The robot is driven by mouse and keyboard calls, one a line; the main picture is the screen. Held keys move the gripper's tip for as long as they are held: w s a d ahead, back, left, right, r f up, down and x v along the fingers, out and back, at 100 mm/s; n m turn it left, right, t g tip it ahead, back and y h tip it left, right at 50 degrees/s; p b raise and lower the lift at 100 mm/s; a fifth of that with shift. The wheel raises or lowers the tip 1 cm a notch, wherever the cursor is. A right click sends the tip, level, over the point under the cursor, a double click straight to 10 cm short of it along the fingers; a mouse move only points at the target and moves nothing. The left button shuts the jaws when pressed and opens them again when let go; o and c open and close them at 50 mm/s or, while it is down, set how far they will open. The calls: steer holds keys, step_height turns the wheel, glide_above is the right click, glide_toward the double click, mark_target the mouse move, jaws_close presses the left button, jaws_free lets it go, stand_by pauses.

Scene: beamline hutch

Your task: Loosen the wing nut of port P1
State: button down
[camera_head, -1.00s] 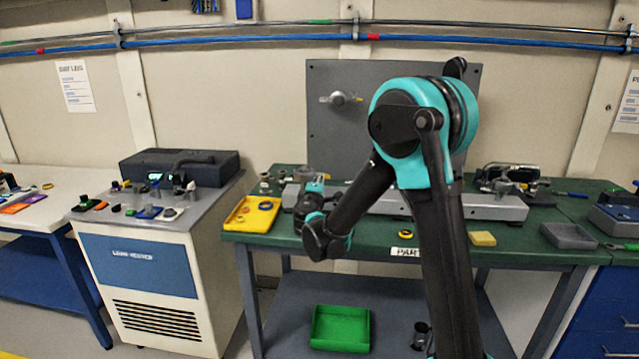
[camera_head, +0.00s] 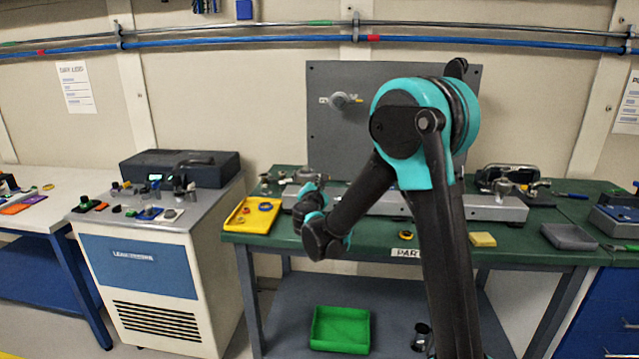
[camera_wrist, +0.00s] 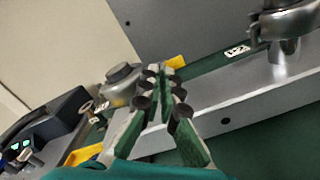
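A metal port fitting with a round cap and clamp (camera_wrist: 122,88) stands at the left end of the grey rail (camera_wrist: 222,95) in the wrist view. In the head view this fitting (camera_head: 308,174) is partly behind my wrist. I cannot read a P1 label on it. A small brownish knob on a stem (camera_wrist: 87,107) shows at its lower left; I cannot tell whether this is the wing nut. My gripper (camera_wrist: 158,72) is just right of the fitting, its fingertips close together with at most a narrow gap. Contact is unclear. In the head view my gripper (camera_head: 301,212) is small and blurred.
A second clamped fitting (camera_wrist: 288,25) stands farther right on the rail. A yellow tray (camera_head: 240,222) lies left of my gripper on the green bench (camera_head: 375,236). A grey panel (camera_head: 335,135) stands behind. A green bin (camera_head: 340,328) is on the lower shelf.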

steer(key=n, duration=0.6)
steer(key=shift+a, duration=0.15)
steer(key=shift+n, duration=0.3)
steer(key=c, duration=1.8)
jaws_free()
steer(key=shift+o, duration=0.2)
